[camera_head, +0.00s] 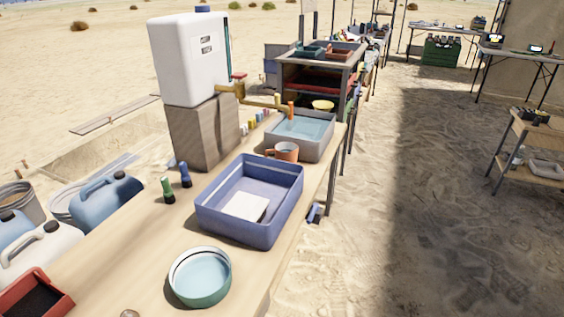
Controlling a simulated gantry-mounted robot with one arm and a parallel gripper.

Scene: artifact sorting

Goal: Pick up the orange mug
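The orange mug (288,151) stands upright on the wooden table, between the blue tub and the grey basin. Its rim faces up, and its handle appears to point left. The mug's lower part is partly hidden behind the far rim of the blue tub. My gripper is not in view, so how it stands relative to the mug cannot be seen.
The blue tub (222,211) holds a white block. The grey water basin (313,147) stands behind the mug. A white tank (188,60) with a tap rises at the back left. A round water bowl (200,297) sits in front. Sandy ground lies right of the table.

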